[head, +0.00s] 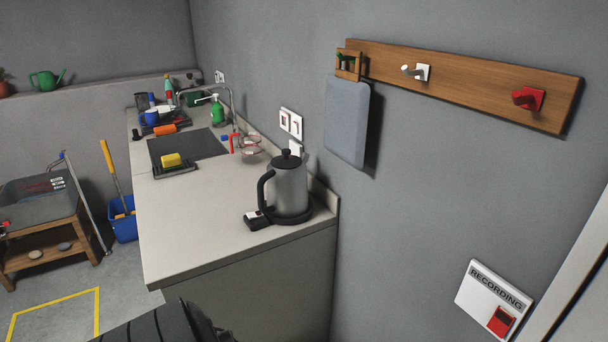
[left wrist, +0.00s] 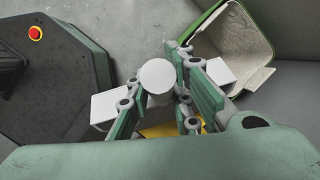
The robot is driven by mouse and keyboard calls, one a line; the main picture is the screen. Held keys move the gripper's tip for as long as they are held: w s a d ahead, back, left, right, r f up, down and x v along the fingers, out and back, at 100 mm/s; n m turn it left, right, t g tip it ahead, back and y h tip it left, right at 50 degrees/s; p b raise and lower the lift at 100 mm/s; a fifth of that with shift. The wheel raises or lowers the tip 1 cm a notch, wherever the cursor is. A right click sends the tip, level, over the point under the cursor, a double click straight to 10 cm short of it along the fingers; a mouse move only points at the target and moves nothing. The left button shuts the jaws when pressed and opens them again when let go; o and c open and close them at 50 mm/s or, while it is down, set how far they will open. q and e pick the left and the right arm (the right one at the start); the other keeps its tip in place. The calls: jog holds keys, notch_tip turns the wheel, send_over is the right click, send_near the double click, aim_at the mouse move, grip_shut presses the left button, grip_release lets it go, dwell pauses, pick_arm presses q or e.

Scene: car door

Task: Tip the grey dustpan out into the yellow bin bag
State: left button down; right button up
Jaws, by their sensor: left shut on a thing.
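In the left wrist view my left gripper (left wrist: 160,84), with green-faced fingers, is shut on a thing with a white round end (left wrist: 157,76). White flat parts show on both outer sides of the fingers, and I cannot tell whether they belong to the held thing. I cannot make out a grey dustpan for sure. A small patch of yellow (left wrist: 158,130) shows behind the gripper, mostly hidden, and I cannot tell what it is. No yellow bin bag is clearly recognisable. My right gripper is in neither view.
A green-rimmed container with a cream inside (left wrist: 238,48) lies at upper right in the left wrist view. In the head view, a counter (head: 205,220) bears a kettle (head: 289,187). A blue bucket (head: 122,228) and a wooden stand (head: 50,243) are at left. A hook board (head: 460,85) is on the wall.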

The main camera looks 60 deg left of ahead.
pick_arm(q)
jog(key=shift+w+d+r+g, duration=0.4)
jog(key=shift+w+d+r, duration=0.15)
jog(key=shift+w, duration=0.2)
jog(key=shift+w+d+r+g+y+b, duration=0.3)
jog(key=shift+w+d+r+y+b, duration=0.15)
jog(key=shift+w, duration=0.3)
jog(key=w+d+r+g+y+b, duration=0.2)
jog(key=w+d+g+y+b, duration=0.1)
jog(key=w+d+b, duration=0.3)
jog(key=shift+w+r+m+g+b, duration=0.3)
jog(key=shift+w+g+b, duration=0.3)
jog(key=shift+w+b, duration=0.75)
dwell(1.2)
jog(key=shift+w+d, duration=0.1)
dwell(1.6)
